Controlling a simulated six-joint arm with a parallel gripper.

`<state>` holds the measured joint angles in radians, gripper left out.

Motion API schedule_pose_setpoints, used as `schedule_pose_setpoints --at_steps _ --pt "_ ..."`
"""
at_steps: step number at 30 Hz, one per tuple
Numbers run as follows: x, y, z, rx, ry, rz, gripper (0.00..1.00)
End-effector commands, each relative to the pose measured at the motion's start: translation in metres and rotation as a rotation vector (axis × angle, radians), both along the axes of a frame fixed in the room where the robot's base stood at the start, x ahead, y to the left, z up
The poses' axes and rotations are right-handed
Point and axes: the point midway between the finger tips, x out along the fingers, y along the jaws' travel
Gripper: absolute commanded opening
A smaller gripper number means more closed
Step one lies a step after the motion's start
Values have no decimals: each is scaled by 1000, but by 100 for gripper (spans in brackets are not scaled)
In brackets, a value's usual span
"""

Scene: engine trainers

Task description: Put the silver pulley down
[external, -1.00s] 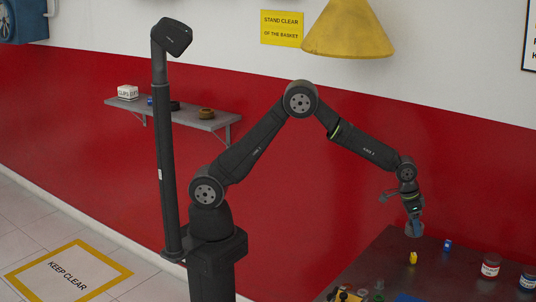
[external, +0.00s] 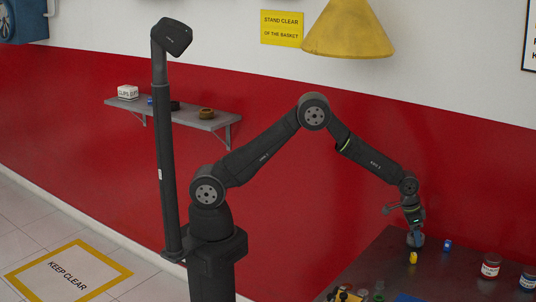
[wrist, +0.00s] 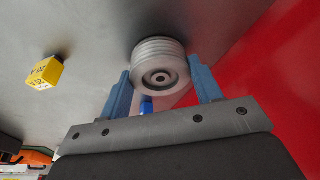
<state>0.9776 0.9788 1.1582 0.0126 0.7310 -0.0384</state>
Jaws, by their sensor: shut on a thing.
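The silver pulley (wrist: 160,66), a grooved round wheel with a hub hole, sits between the two blue fingers of my gripper (wrist: 161,72) in the wrist view. The gripper is shut on it. In the external view my gripper (external: 415,238) is low over the dark table (external: 385,262), and the pulley is too small there to make out clearly. The pulley's far side is close to the table surface; I cannot tell whether it touches.
A yellow block (external: 413,258) and a blue block (external: 447,245) are near my gripper on the table. The yellow block also shows in the wrist view (wrist: 45,72). Two lidded jars (external: 490,267) stand to the right. Several small parts (external: 345,295) lie at the front left.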

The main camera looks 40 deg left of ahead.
Motion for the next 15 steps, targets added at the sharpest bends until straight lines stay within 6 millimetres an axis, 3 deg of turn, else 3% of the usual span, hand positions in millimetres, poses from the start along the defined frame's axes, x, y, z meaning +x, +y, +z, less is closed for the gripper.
schedule_pose_setpoints --at_steps 2,3,6,15 --pt "0 0 -2 -1 -1 0 22" --pt "0 0 -3 0 0 0 60" --pt "0 0 -3 0 0 0 80" --pt "0 0 -2 0 0 0 80"
